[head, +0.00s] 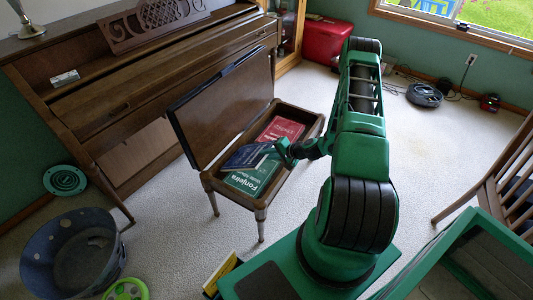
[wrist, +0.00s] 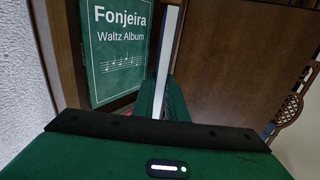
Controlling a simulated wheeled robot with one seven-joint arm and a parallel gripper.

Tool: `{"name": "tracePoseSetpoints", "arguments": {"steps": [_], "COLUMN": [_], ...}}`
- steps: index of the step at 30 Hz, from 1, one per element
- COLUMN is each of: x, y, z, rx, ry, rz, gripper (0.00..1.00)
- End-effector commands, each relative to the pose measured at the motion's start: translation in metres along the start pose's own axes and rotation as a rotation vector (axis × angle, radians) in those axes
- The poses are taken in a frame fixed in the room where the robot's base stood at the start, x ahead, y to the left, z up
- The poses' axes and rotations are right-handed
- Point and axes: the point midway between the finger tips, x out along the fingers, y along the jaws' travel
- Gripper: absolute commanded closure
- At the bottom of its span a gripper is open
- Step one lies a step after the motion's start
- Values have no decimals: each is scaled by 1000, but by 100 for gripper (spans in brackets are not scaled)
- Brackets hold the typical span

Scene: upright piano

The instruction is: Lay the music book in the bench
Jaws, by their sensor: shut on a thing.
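The piano bench (head: 313,127) stands open, its lid (head: 222,110) raised on the piano side. My gripper (head: 280,150) is at the compartment's near right side, shut on a dark blue music book (head: 246,156). The blue book is over the compartment, between a red book (head: 281,130) and a green book (head: 254,178) lying inside. I cannot tell whether it touches them. In the wrist view the held book (wrist: 166,45) shows edge-on as a pale strip between my green fingers (wrist: 164,100). The green book (wrist: 118,50) there reads "Fonjeira Waltz Album".
The upright piano (head: 150,75) stands behind the lid. A grey tub (head: 72,255) and a green ring-shaped thing (head: 126,289) are on the floor at the lower left. A wooden chair (head: 500,170) is at the right. The carpet (head: 430,130) right of the bench is mostly clear.

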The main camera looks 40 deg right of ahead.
Motion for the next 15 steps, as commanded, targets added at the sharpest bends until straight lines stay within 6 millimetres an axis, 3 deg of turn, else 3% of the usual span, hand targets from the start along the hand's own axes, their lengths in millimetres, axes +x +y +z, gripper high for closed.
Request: {"name": "tracePoseSetpoints", "arguments": {"steps": [14, 15], "x": [4, 4], "y": [4, 4], "z": [0, 0], "rx": [1, 1], "ry": [0, 0], "rz": [-1, -1], "gripper": [100, 78]}}
